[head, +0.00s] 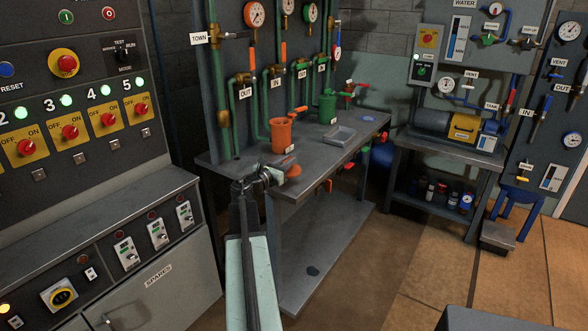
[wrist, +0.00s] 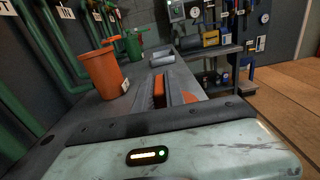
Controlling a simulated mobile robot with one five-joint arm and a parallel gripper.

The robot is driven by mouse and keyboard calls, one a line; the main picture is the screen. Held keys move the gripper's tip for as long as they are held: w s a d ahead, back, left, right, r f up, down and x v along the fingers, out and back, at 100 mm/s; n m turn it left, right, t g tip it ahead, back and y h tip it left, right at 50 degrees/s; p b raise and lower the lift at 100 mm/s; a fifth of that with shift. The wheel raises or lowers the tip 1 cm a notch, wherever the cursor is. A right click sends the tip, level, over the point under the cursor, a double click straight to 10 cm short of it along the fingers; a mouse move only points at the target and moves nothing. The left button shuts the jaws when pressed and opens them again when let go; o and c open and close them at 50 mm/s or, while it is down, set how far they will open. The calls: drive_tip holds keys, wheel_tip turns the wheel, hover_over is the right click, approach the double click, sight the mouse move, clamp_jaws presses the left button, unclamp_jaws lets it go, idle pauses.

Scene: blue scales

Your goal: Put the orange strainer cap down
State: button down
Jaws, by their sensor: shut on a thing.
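My gripper (head: 272,176) is shut on the orange strainer cap (head: 291,170), a small round orange piece at the front edge of the grey workbench (head: 237,163). In the wrist view, orange parts of the cap (wrist: 159,89) show between and beside the dark fingers (wrist: 173,92). I cannot tell whether the cap touches the bench top. The open orange strainer body (head: 281,136) stands upright on the bench, just behind the cap in the head view. It is at the left in the wrist view (wrist: 102,72).
A grey tray (head: 339,136) lies on the bench to the right, with bare top around it. A green strainer (head: 327,107) stands behind the tray. Green pipes (head: 262,110) rise along the back. Red-orange handles (head: 328,185) stick out below the bench's front edge.

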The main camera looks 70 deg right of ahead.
sight(295, 165)
drive_tip(key=x, duration=0.3)
drive_tip(key=shift+w+f, duration=0.1)
drive_tip(key=shift+w, duration=0.1)
wheel_tip(295, 165, down, 4)
drive_tip(key=b, duration=0.4)
drive_tip(key=shift+a+r, duration=0.1)
drive_tip(key=shift+r, duration=0.15)
drive_tip(key=shift+f, duration=0.1)
drive_tip(key=c, duration=1.4)
unclamp_jaws()
